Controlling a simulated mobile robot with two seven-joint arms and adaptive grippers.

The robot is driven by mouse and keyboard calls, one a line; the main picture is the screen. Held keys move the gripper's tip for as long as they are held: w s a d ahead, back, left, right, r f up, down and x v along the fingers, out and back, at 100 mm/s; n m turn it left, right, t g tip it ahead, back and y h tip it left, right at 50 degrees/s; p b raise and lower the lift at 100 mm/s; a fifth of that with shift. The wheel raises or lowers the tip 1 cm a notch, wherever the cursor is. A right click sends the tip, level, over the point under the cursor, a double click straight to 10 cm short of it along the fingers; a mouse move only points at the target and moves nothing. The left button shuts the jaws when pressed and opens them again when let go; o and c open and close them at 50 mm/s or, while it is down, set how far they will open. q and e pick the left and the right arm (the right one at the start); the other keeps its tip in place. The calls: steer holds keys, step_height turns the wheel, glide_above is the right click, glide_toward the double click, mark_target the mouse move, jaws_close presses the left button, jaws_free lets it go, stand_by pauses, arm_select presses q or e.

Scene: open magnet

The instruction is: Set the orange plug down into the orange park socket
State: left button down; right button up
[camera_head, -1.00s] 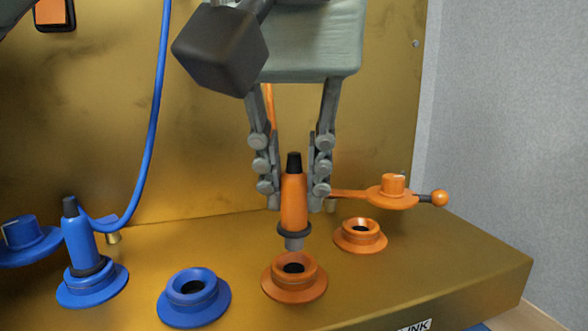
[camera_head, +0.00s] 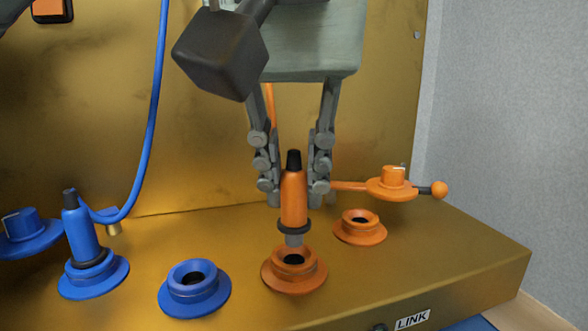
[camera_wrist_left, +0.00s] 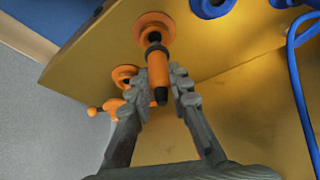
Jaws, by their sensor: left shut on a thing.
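The orange plug (camera_head: 294,200) is upright between the fingers of my left gripper (camera_head: 293,185), which is shut on it. Its grey tip is right at the mouth of the front orange socket (camera_head: 294,278); I cannot tell whether it has entered. A second orange socket (camera_head: 360,228) stands behind to the right and is empty. In the left wrist view the plug (camera_wrist_left: 157,68) shows between the fingers of my left gripper (camera_wrist_left: 160,85), with the front orange socket (camera_wrist_left: 153,28) beyond its tip. My right gripper is not in view.
An orange lever with a ball end (camera_head: 395,186) lies right of the gripper. A blue plug (camera_head: 82,230) sits in a blue socket at left. An empty blue socket (camera_head: 194,290) is left of the orange one. A blue cable (camera_head: 155,110) hangs at left.

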arm_select(q)
steer(key=shift+f, duration=1.4)
stand_by(2.0)
steer(key=c, duration=1.3)
jaws_free()
steer(key=shift+c, duration=0.2)
